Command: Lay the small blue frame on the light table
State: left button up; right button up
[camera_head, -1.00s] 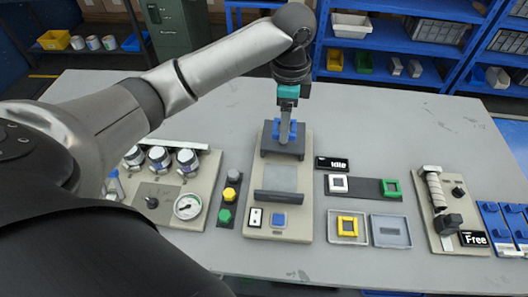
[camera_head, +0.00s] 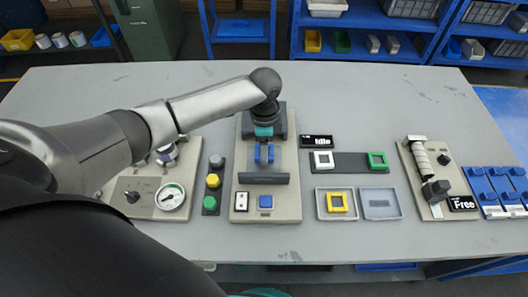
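My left gripper (camera_head: 264,154) hangs over the middle of the tall beige station (camera_head: 241,203). A small blue piece, which looks like the small blue frame (camera_head: 264,160), is at its fingertips and looks held. The arm and wrist hide part of it, and its height above the station is hard to tell. A pale plate (camera_head: 281,160) lies on the station behind a dark bar (camera_head: 264,178). I cannot tell for certain whether this plate is the light table. My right gripper is not in view.
A yellow frame (camera_head: 337,193) lies in a tray beside an empty grey tray (camera_head: 380,204). White (camera_head: 323,153) and green (camera_head: 377,153) frames sit on a dark strip. A roller station (camera_head: 430,180) and blue racks (camera_head: 495,190) are at right. Gauge and buttons stand at left.

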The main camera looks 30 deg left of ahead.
pick_arm(q)
notch_tip(320, 180, down, 2)
jog(key=shift+f, duration=0.1)
jog(key=o, duration=1.3)
notch_tip(320, 180, up, 12)
jog(key=shift+r+p, duration=0.15)
jog(key=shift+p, duration=1)
